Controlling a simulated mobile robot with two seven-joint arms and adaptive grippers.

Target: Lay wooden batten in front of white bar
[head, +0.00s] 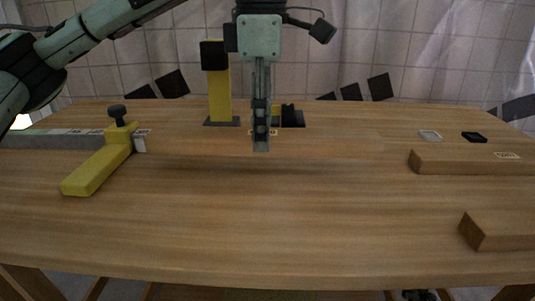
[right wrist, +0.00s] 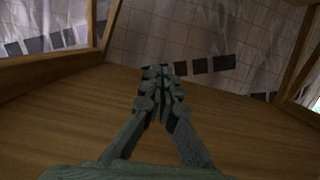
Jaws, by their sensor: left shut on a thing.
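My left gripper (head: 261,142) points straight down over the middle of the table and is shut on a long wooden batten (head: 330,145). The batten lies crosswise and its colour blends with the tabletop. A soft shadow shows below it; I cannot tell how far it is above the table. A whitish-grey bar (head: 50,140) runs in from the left edge to a yellow clamp-like piece (head: 98,168); the batten's left end is close to this piece. My right gripper (right wrist: 160,75) shows only in the right wrist view, with its fingers together and nothing visible between them.
Wooden blocks lie at the right (head: 470,163) and front right (head: 500,231). A pale small plate (head: 430,135) and a black one (head: 474,137) lie behind them. A yellow post (head: 219,95) stands behind the batten. The front middle of the table (head: 300,220) is clear.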

